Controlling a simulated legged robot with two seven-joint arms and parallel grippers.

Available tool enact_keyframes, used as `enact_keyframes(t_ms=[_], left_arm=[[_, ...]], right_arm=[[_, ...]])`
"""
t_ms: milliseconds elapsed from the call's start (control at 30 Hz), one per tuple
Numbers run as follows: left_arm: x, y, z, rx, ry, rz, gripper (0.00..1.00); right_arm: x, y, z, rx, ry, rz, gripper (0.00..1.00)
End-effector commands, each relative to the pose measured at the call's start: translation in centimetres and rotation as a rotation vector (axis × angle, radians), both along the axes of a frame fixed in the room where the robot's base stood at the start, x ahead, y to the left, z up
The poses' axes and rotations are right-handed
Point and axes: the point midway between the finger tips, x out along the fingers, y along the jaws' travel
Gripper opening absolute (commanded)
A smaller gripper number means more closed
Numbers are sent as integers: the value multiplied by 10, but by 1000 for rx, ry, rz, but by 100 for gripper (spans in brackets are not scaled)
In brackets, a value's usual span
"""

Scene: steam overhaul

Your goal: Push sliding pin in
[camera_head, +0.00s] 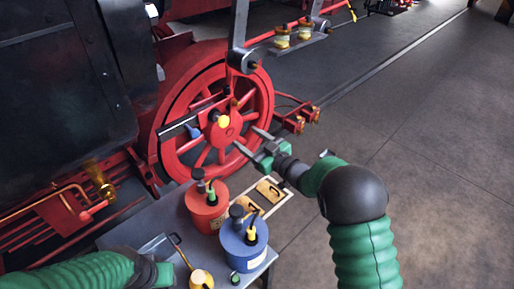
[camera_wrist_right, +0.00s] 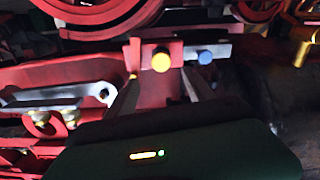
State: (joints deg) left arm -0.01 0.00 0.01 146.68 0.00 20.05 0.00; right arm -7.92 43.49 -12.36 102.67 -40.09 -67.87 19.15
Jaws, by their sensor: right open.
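A red spoked wheel (camera_head: 205,150) stands at the locomotive's side in the head view. A round yellow end (camera_head: 223,121) and a blue knob (camera_head: 193,132) show in front of it. I cannot tell for sure which one is the sliding pin. In the right wrist view the yellow end (camera_wrist_right: 161,61) sits on a red block, with the blue knob (camera_wrist_right: 205,57) to its right. My right gripper (camera_head: 247,139) is open and empty, its fingers pointing at the wheel, apart from the yellow end. My left gripper (camera_head: 165,273) is low at the left, its fingers unclear.
A grey table in front of the wheel bears a red can (camera_head: 207,209), a blue can (camera_head: 242,244) and a small yellow vessel (camera_head: 201,279). A grey rod (camera_head: 241,30) hangs over the wheel. Red piping (camera_head: 295,115) juts out at the right. The floor farther right is clear.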

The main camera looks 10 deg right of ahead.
Motion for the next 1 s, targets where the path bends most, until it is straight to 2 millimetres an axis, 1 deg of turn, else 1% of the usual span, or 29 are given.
enact_keyframes(t_ms=[33,100,233,700,767,867,900,967,1000], left_arm=[[0,0,-4,0,0,0,36],[0,0,-5,0,0,0,36],[0,0,-7,0,0,0,36],[0,0,-6,0,0,0,36],[0,0,-6,0,0,0,36],[0,0,-6,0,0,0,36],[0,0,-6,0,0,0,36],[0,0,-6,0,0,0,36],[0,0,-6,0,0,0,36]], right_arm=[[-9,-7,-1,2,1,-3,61],[-19,-15,-1,2,1,-1,61],[-30,-22,-1,1,1,0,61],[-32,-24,0,0,1,-1,61],[-31,-27,-1,-6,13,-22,61],[-32,-50,-8,-44,95,-142,61],[-36,-64,-14,-68,159,-218,61],[-53,-90,-31,-110,293,-345,61],[-73,-108,-46,-139,402,-426,61]])
